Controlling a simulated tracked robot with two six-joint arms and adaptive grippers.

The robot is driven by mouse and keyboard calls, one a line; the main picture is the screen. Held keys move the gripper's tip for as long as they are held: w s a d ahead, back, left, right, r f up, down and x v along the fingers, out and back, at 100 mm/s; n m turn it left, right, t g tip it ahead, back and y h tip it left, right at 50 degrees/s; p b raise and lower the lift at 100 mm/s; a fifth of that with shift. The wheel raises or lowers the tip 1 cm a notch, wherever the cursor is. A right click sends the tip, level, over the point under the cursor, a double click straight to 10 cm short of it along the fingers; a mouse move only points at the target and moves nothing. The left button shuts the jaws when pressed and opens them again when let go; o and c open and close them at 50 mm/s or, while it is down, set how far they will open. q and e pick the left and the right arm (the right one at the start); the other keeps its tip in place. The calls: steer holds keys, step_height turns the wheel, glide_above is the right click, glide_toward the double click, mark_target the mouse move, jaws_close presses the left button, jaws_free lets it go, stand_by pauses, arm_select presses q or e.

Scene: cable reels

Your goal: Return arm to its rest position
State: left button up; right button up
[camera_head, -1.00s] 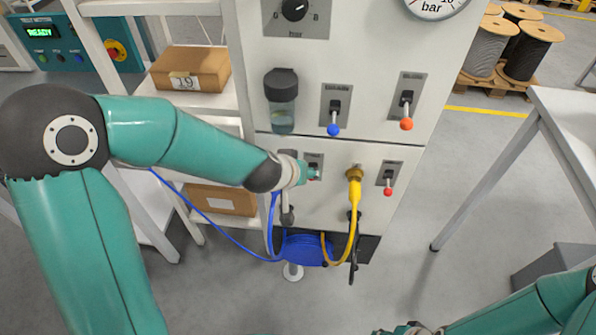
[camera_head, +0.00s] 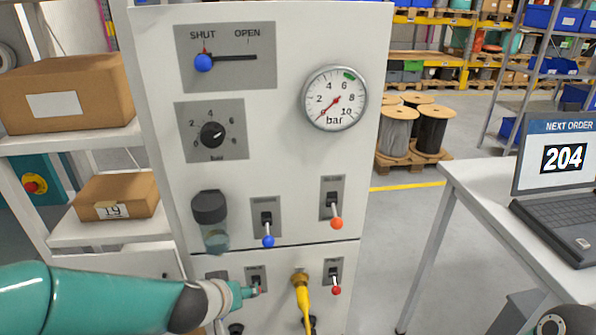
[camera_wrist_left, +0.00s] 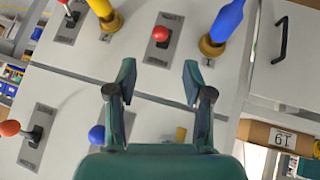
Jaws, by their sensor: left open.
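My left arm (camera_head: 100,302) comes in from the left in the head view and reaches across the lower part of a white panel. Its left gripper (camera_head: 257,289) is at the lower panel, close to a switch with a red tip. In the left wrist view the left gripper (camera_wrist_left: 158,72) has its two teal fingers spread with nothing between them. A red-knobbed lever (camera_wrist_left: 160,34) lies beyond the fingertips; I cannot tell the exact gap. Part of my right arm (camera_head: 565,321) shows at the bottom right of the head view; its gripper is out of view.
The white panel (camera_head: 285,85) bears a gauge (camera_head: 335,98), a dial, levers and a yellow plug (camera_head: 301,288). A blue plug (camera_wrist_left: 228,22) sits in a brass socket. Boxes (camera_head: 117,196) on shelves stand left. A table with a laptop (camera_head: 560,195) stands right; floor between is clear.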

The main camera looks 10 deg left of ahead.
arm_select(q)
steer(key=s+d+f+m+g, duration=0.15)
steer(key=s+f, duration=0.25)
steer(key=f, duration=0.5)
steer(key=s+d+f+n+g, duration=0.1)
steer(key=s+f+g, duration=0.25)
steer(key=f, duration=0.65)
steer(key=s+d+f+g+h, duration=0.2)
steer(key=s+f, duration=0.6)
steer(key=s, duration=0.4)
steer(key=shift+d+f+g+h, duration=0.3)
steer(key=shift+d+h, duration=0.2)
steer(key=shift+d, duration=0.65)
